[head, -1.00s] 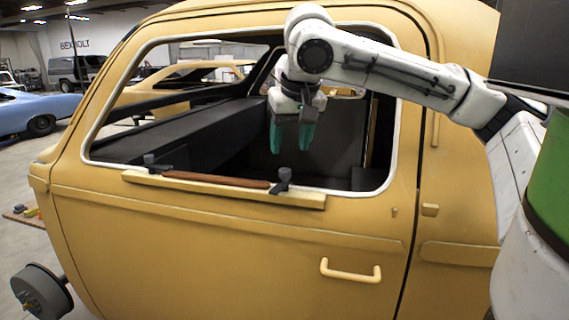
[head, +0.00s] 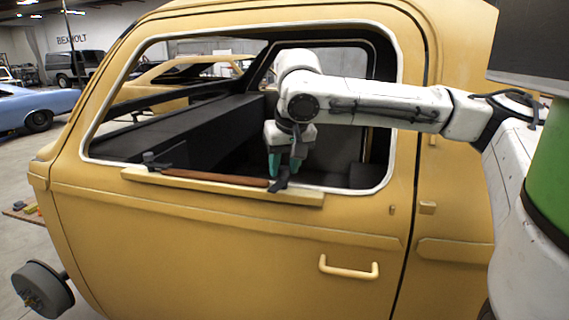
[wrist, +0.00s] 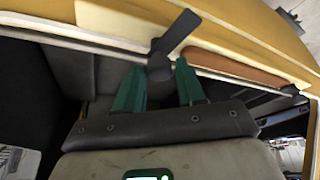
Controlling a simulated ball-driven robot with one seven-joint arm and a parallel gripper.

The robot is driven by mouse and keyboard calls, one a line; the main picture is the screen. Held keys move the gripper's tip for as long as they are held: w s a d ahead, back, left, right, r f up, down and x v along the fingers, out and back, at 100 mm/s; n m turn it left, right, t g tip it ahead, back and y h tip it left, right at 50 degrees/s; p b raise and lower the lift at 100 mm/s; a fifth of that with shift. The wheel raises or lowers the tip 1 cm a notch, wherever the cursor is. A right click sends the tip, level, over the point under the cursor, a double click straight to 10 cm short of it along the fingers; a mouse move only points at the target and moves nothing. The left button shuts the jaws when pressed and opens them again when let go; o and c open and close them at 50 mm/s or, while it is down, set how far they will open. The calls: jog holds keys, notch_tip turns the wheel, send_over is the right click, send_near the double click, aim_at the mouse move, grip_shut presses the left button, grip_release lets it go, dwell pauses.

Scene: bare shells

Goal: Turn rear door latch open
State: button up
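The rear door latch (head: 279,187) is a small dark lever at the right end of the wooden sill strip under the yellow door's window. My gripper (head: 283,177) points down right over it, with its teal fingers apart. In the wrist view the dark latch (wrist: 175,35) lies slanted, and its rounded lower end sits between or just beyond my fingertips (wrist: 160,67). I see no firm grip on it; exact contact cannot be told. In the head view the fingers partly hide the latch's upper part.
A similar dark latch (head: 150,160) stands at the sill's left end, with a brown strip (head: 215,179) between them. My arm passes in front of the window frame (head: 393,120). A door handle (head: 348,270) is lower on the door. The window opening is free left of my gripper.

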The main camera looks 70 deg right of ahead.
grip_shut()
jog(key=shift+n+t+y+p, duration=0.4)
jog(key=shift+n+p, duration=0.1)
jog(key=shift+n, duration=1.1)
jog(key=shift+o, duration=1.6)
grip_release()
jog(key=shift+s, duration=0.1)
jog(key=b+v, duration=0.1)
jog(key=v, duration=0.9)
jog(key=shift+r+b, duration=0.3)
jog(key=shift+r, duration=0.05)
jog(key=shift+s+a, duration=0.1)
jog(key=shift+s, duration=0.05)
